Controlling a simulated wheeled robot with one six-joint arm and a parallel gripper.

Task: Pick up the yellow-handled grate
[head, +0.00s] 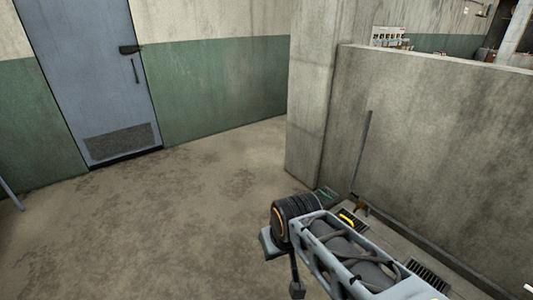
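A small yellow piece (347,217) with a dark edge shows just past the upper side of my arm, near the foot of the low wall. It looks like the handle of the yellow-handled grate, but my arm hides most of what is around it. My arm reaches in from the bottom right and ends in a black ringed joint. My gripper (296,286) seems to hang below that joint, small and dark. I cannot make out its fingers or whether it is open. It is apart from the yellow piece in the picture.
A dark slotted floor grate (430,274) lies by the low concrete wall (440,140). A long-handled tool (362,150) leans on that wall. A concrete pillar (312,95) stands at its end. A blue-grey door (97,75) is at the back left. The floor at left is mostly clear.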

